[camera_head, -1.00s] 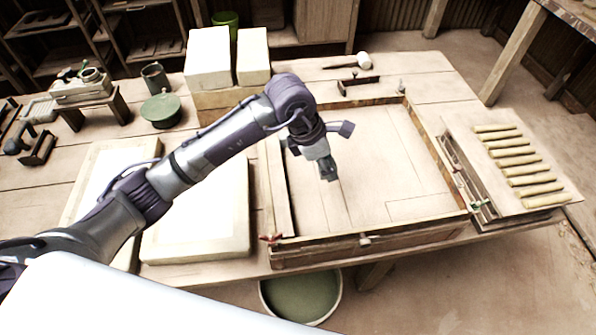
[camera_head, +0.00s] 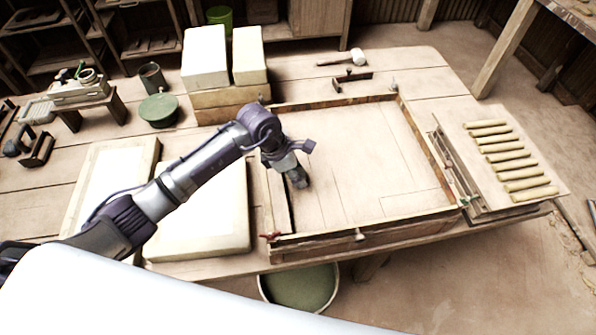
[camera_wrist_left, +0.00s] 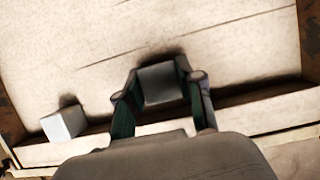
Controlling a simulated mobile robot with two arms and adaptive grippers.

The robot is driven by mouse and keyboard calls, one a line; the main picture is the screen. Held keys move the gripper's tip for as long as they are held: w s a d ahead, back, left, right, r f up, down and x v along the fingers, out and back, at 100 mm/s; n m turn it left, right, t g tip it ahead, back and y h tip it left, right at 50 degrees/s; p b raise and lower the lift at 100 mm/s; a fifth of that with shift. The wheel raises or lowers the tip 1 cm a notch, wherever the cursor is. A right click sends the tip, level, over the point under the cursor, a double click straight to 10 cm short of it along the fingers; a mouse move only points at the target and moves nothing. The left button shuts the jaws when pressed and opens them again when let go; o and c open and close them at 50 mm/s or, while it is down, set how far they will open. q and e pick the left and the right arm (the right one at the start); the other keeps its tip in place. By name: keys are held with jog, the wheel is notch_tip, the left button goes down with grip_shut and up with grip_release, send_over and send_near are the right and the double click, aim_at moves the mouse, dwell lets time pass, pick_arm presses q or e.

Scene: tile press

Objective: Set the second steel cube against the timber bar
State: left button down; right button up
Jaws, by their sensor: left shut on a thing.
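My left gripper (camera_head: 300,181) is low inside the wooden frame, near its left side. In the left wrist view, the gripper (camera_wrist_left: 160,78) is shut on a grey steel cube (camera_wrist_left: 160,86), with a finger on each side of it. Another steel cube (camera_wrist_left: 63,124) sits to the left in that view, close beside the timber bar (camera_wrist_left: 100,147); whether it touches is unclear. The bar (camera_head: 280,200) also shows along the frame's left side in the head view. The held cube is just inward of the bar, and my gripper hides the space between them. My right gripper is out of view.
The wooden frame (camera_head: 400,225) surrounds a pale floor that is clear to the right of my gripper. Pale slabs (camera_head: 200,215) lie to its left. White blocks (camera_head: 205,58) stand behind. A board with several rolls (camera_head: 515,165) is at the right.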

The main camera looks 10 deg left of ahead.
pick_arm(q)
jog(key=shift+f, duration=0.1)
jog(key=c, duration=1.1)
grip_release()
jog(key=o, duration=0.3)
jog(key=shift+o, duration=0.4)
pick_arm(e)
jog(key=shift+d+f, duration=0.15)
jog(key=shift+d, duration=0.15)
pick_arm(q)
jog(key=shift+r, duration=0.3)
jog(key=b+v, duration=0.2)
jog(key=v, duration=0.9)
jog(key=shift+a+r, duration=0.25)
jog(key=shift+r, duration=0.05)
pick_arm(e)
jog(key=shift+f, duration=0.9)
